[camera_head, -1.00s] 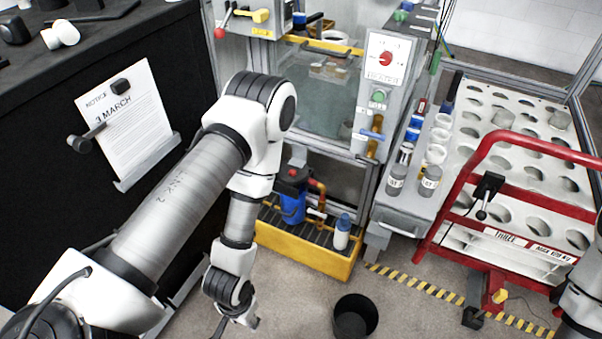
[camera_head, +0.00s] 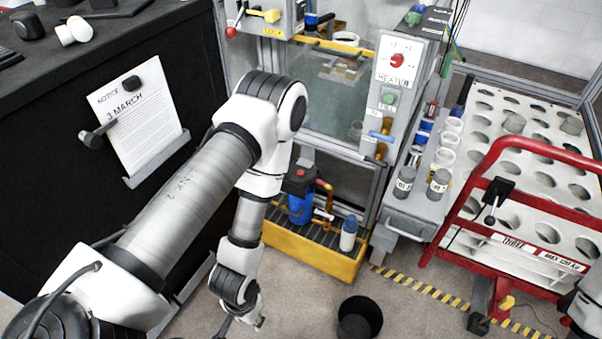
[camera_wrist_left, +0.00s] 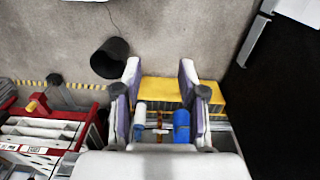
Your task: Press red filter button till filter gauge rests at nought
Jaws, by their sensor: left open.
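The filter is a blue cylinder (camera_head: 299,209) with a black cap, standing over the yellow tray (camera_head: 315,262) under the machine. A small red button (camera_head: 301,172) shows on its cap. The blue cylinder also shows in the left wrist view (camera_wrist_left: 181,128), beyond my fingers. No filter gauge can be read in these views. My left gripper (camera_head: 240,327) is low, in front of and left of the tray, apart from the filter. In the wrist view its two fingers (camera_wrist_left: 160,80) are spread with nothing between the tips.
A black bin (camera_head: 359,319) stands on the floor right of my left gripper. A white bottle (camera_head: 348,234) stands in the tray. A red-railed cart (camera_head: 470,200) is at the right. A dark bench (camera_head: 60,150) with a notice is at the left.

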